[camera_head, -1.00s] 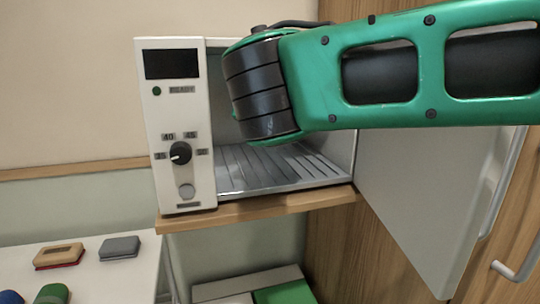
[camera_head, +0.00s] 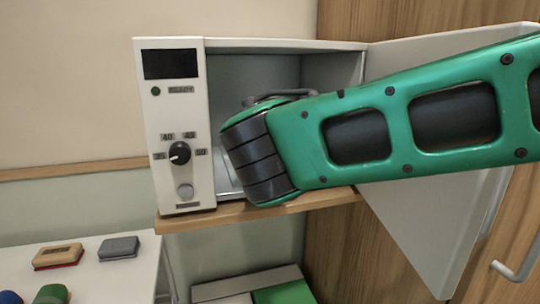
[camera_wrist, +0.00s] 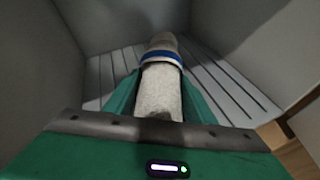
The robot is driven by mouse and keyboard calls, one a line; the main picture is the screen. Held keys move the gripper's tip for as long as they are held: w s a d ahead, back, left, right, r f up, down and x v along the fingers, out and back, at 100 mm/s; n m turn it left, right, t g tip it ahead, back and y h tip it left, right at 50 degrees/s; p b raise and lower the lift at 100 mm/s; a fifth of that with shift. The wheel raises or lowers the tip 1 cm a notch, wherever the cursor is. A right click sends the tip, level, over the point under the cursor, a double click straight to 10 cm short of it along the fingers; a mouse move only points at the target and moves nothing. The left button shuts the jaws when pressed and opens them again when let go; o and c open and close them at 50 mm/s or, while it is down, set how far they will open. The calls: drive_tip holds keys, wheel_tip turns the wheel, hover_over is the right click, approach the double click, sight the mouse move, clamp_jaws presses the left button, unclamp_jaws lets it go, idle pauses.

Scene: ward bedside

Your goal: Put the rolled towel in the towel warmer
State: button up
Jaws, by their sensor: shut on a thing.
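The towel warmer (camera_head: 174,185) is a white box on a wooden shelf, with its door (camera_head: 425,225) open to the right. In the wrist view, my gripper (camera_wrist: 158,95) is shut on the rolled towel (camera_wrist: 160,90), a whitish roll with a blue band. The towel points into the warmer's chamber, above its slatted floor (camera_wrist: 225,85). Whether the towel touches the floor, I cannot tell. In the head view, my arm covers the opening's lower part and hides the gripper and towel.
The warmer's side walls stand close around the gripper. The wooden shelf edge (camera_head: 240,214) runs below the opening. At lower left, a white table (camera_head: 110,275) holds a tan and red block (camera_head: 58,256) and a grey block (camera_head: 118,247). A green-topped box (camera_head: 285,293) is below.

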drive_tip(key=o, duration=1.1)
drive_tip(key=v, duration=1.2)
